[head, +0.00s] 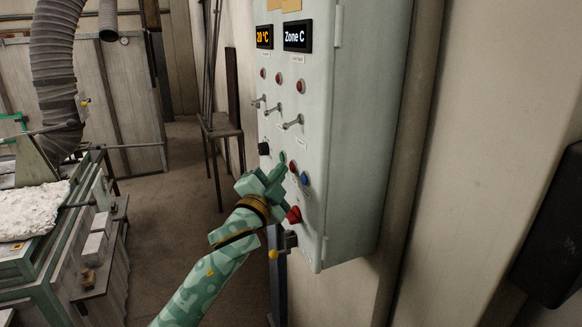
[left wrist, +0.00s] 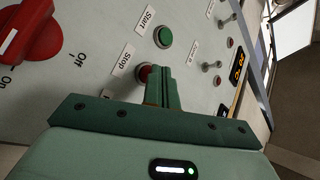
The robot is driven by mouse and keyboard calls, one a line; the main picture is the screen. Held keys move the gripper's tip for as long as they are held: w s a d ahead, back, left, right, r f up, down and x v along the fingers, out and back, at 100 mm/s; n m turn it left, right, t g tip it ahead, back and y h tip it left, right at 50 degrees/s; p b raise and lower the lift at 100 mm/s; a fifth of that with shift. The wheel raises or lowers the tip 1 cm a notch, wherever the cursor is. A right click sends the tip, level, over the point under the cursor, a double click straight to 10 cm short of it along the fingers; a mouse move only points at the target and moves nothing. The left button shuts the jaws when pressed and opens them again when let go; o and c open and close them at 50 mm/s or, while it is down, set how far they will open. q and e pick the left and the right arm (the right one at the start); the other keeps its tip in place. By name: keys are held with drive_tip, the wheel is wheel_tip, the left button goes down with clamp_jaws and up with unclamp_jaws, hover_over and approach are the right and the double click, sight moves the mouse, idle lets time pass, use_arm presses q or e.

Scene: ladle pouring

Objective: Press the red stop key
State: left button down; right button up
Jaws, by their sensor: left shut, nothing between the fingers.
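The red stop key (left wrist: 145,73) is a round red button beside its "Stop" label in the left wrist view, partly hidden by my fingers. In the head view a red button (head: 293,167) shows beside my fingertips on the grey-green cabinet (head: 345,130). My left gripper (head: 279,170) is shut and empty, its fingertips at the panel. In the left wrist view its closed fingers (left wrist: 157,72) overlap the right side of the stop key. I cannot tell whether they touch it. My right gripper is not in view.
The green start button (left wrist: 163,37) is close to the stop key. A blue button (head: 304,179) and a large red rotary knob (left wrist: 30,28) marked Off and On are also near. Toggle levers (head: 292,123) stick out above. A workbench (head: 60,245) stands at left.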

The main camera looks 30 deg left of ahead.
use_arm(q)
drive_tip(key=shift+w+d, duration=0.25)
drive_tip(key=shift+w, duration=0.05)
idle(0.8)
drive_tip(key=shift+s+a, duration=0.1)
drive_tip(key=shift+s+a+p, duration=0.4)
drive_tip(key=shift+s+p, duration=0.05)
drive_tip(key=shift+s, duration=0.05)
idle(0.4)
drive_tip(key=s+a+p, duration=0.1)
drive_tip(key=s+a, duration=0.2)
drive_tip(key=shift+s+a+p, duration=0.1)
drive_tip(key=shift+s+p, duration=0.25)
drive_tip(key=shift+s, duration=0.05)
idle(0.6)
